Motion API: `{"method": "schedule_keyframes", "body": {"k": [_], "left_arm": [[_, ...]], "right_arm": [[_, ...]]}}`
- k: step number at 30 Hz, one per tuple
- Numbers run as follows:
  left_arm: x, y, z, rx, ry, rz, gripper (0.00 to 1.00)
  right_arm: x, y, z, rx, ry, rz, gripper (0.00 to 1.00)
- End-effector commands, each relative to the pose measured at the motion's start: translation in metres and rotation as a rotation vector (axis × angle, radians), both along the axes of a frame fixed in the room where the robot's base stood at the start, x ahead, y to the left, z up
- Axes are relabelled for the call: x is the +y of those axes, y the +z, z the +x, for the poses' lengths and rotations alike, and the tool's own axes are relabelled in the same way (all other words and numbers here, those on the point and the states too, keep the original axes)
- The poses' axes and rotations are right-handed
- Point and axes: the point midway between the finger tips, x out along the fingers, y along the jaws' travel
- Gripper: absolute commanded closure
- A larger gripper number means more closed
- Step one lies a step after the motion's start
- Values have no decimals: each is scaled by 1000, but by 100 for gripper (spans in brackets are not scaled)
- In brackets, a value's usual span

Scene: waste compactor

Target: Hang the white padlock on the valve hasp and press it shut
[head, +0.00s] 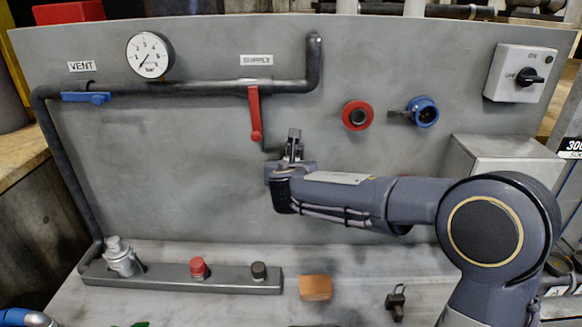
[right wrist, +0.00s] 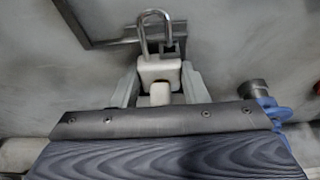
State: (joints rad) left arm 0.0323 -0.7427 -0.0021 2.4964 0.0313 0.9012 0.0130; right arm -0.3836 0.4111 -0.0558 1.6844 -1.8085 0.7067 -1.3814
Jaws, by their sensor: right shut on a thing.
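The white padlock (right wrist: 160,70) is held between the fingers of my right gripper (right wrist: 158,92), its metal shackle (right wrist: 141,35) pointing up. In the head view my right gripper (head: 291,158) is just below and right of the red supply valve handle (head: 254,115), which hangs straight down. The hasp, a thin dark metal bracket (right wrist: 88,42), reaches toward the shackle in the right wrist view. Shackle and bracket overlap there; I cannot tell whether the shackle passes through it or is closed. The padlock body is mostly hidden in the head view. My left gripper is not in view.
A blue vent handle (head: 86,98) and a gauge (head: 150,55) are on the left of the panel. A red fitting (head: 357,115) and a blue one (head: 424,111) are right of my gripper. A brown block (head: 315,288) and a small dark object (head: 396,302) lie on the bench.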

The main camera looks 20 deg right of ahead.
Motion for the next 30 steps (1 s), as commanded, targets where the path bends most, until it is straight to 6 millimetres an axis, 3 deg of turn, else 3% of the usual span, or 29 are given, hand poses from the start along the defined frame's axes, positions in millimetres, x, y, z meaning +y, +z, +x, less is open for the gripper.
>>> {"method": "schedule_keyframes", "body": {"k": [29, 30], "left_arm": [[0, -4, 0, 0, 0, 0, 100], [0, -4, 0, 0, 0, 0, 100]], "right_arm": [[-1, -4, 5, -1, 1, 0, 78], [-1, -4, 5, 0, 1, 0, 58]]}}
